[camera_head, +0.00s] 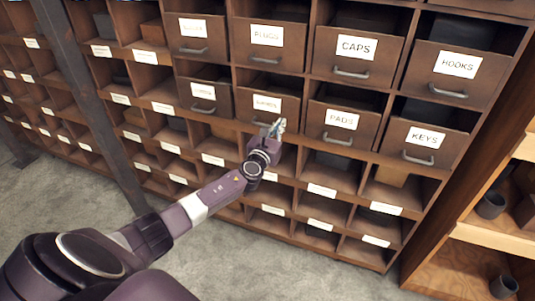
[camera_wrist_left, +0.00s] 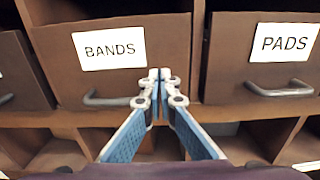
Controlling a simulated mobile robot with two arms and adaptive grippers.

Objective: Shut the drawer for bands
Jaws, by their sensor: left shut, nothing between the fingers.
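The drawer for bands (camera_wrist_left: 65,70) is a brown wooden drawer with a white BANDS label (camera_wrist_left: 110,48) and a grey bar handle (camera_wrist_left: 108,100). In the head view it (camera_head: 249,105) sits in the lower drawer row, left of the PADS drawer, partly hidden by my gripper. My left gripper (camera_wrist_left: 160,75) is shut and empty. Its blue-grey fingertips are at the right part of the drawer front, right of the handle. I cannot tell whether they touch the front, or how far the drawer stands out. It also shows in the head view (camera_head: 278,126). My right gripper is not in view.
The PADS drawer (camera_wrist_left: 240,65) is close to the right of my fingertips. KEYS (camera_head: 438,147), CAPS (camera_head: 358,60) and HOOKS (camera_head: 455,80) drawers are farther right or above. Open labelled cubbies lie below. A wooden shelf (camera_head: 495,240) with grey cups stands at the right. The grey floor in front is clear.

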